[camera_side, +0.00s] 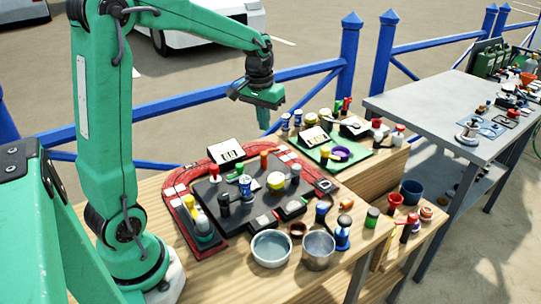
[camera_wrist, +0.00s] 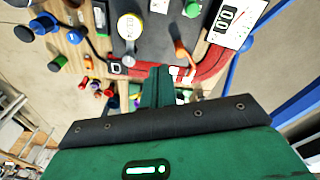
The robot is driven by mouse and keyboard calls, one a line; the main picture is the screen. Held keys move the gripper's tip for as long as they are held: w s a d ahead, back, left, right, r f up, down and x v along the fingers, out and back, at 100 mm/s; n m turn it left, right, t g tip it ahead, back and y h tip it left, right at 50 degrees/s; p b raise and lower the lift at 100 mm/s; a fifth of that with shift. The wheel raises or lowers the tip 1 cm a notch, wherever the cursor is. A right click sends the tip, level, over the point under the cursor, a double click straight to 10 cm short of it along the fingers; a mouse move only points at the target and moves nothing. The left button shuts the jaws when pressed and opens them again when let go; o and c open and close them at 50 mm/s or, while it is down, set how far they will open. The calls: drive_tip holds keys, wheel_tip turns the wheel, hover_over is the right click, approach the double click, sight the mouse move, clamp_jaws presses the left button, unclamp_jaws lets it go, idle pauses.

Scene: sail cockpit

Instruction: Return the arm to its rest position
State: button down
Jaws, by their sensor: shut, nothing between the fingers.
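My gripper (camera_side: 264,112) is on my green arm, held in the air above the far edge of the wooden table (camera_side: 376,236). Its fingers point down and are shut with nothing between them. In the wrist view the closed green fingers of my gripper (camera_wrist: 160,72) show over the red track edge. My arm reaches from its base at the left out to the right. The fingertips are well apart from the objects on the table in the side view.
A dark board (camera_side: 215,200) with a red border carries several bottles and small items. Two bowls (camera_side: 271,248) (camera_side: 318,250) stand at the front. A green tray (camera_side: 345,160) lies at the back right, a grey table (camera_side: 440,110) farther right. A blue fence (camera_side: 348,50) runs behind.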

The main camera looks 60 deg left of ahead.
drive_tip(key=s+d+r+m+t, duration=0.2)
drive_tip(key=s+d, duration=0.4)
drive_tip(key=s, duration=0.3)
drive_tip(key=s+d+r+m+t, duration=0.2)
drive_tip(key=s+d, duration=0.5)
drive_tip(key=s, duration=0.1)
drive_tip(key=shift+s+r+m, duration=0.25)
drive_tip(key=shift+s+m, duration=0.05)
drive_tip(key=shift+s, duration=0.05)
